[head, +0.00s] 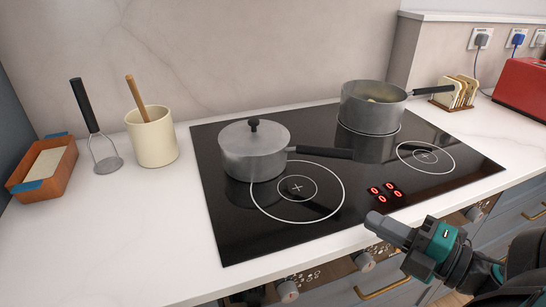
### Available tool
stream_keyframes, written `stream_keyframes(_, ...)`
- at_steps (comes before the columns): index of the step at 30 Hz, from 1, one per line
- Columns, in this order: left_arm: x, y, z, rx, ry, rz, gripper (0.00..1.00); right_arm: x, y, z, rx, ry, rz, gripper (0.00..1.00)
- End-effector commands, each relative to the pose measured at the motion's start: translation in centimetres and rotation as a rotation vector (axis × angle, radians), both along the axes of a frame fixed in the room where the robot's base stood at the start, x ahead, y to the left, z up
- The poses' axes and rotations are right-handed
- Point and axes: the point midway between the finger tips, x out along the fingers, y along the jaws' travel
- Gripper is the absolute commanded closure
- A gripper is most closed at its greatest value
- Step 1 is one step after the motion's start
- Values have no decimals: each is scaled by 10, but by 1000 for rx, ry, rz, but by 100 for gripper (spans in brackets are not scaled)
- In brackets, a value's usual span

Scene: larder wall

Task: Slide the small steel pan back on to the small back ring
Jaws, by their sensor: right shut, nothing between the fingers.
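A steel pan (253,158) with a lid, a black knob and a black handle (325,152) stands upright on the left half of the black hob (225,225); it looks the smaller of the two pans. Its handle points right. It stands behind and left of the centre of the front left ring (297,188) and overlaps that ring's far left part. No back left ring shows; the pan may hide it. My right gripper (376,219) is shut and empty near the hob's front edge, apart from the pan and its handle. My left gripper is out of view.
A larger open steel pan (368,112) stands on the back right ring, handle to the right. The front right ring (425,156) is bare. Red displays (385,193) glow near the front. A utensil crock (153,137), masher (104,155) and wooden box (42,165) stand left of the hob.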

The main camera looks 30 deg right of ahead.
Motion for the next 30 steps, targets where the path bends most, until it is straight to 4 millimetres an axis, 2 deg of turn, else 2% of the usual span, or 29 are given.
stream_keyframes(4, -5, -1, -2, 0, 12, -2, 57, 10, 3, 0, 0, -2, 2, 100)
stream_keyframes(8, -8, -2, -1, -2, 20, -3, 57, 31, 8, 2, 0, -5, 4, 100)
stream_keyframes(18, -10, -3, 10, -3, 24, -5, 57, 104, 26, 3, -1, -4, 3, 100)
stream_keyframes(30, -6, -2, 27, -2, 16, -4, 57, 175, 44, 2, 0, -3, 0, 100)
